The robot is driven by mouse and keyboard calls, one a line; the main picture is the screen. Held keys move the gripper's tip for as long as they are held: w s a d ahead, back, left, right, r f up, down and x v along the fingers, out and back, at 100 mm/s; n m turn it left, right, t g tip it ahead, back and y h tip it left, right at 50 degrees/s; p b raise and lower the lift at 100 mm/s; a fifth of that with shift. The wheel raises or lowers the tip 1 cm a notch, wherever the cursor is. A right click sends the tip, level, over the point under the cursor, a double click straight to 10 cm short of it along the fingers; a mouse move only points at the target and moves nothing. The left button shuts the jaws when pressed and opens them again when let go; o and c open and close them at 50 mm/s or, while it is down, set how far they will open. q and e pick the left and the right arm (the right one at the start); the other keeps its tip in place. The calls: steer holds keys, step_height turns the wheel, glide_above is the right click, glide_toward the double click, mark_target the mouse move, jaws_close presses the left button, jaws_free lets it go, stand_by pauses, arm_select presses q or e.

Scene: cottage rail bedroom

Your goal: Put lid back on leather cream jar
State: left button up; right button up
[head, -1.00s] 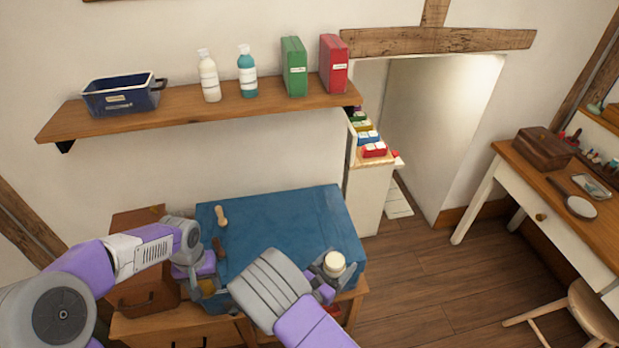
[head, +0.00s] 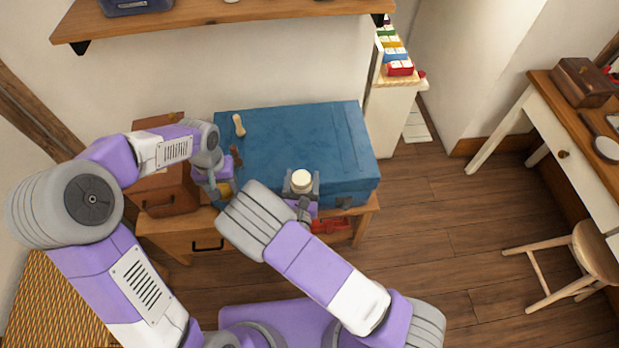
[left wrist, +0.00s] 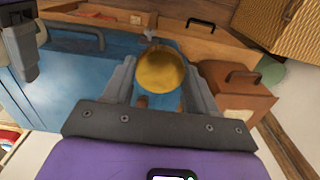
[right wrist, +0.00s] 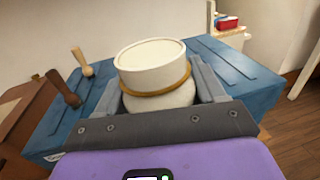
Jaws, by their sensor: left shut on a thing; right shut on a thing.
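The leather cream jar (right wrist: 157,90) is white with a tan band around its middle and a pale round top. My right gripper (head: 301,185) is shut around it and holds it roughly upright over the front of the blue chest; the jar also shows in the head view (head: 301,180). My left gripper (head: 216,193) is shut on a round gold lid (left wrist: 161,69), seen face-on between the fingers in the left wrist view. The lid is a small gold patch in the head view (head: 225,188). Lid and jar are apart, the lid left of the jar.
The blue chest (head: 325,135) stands on a wooden bench (head: 190,240). A wooden-handled brush (head: 239,125) and a dark brown handled tool (right wrist: 63,90) lie on it. A brown case (head: 165,190) is at left.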

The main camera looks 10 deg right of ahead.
arm_select(q)
steer(key=w+d+r+n, duration=0.2)
steer(key=d+r, duration=0.3)
steer(key=d, duration=0.6)
step_height(320, 180, up, 5)
steer(key=n, duration=0.2)
glide_above(302, 178)
steer(key=shift+f, duration=0.15)
steer(key=shift+f, duration=2)
steer(key=shift+f, duration=0.9)
steer(key=shift+f, duration=0.55)
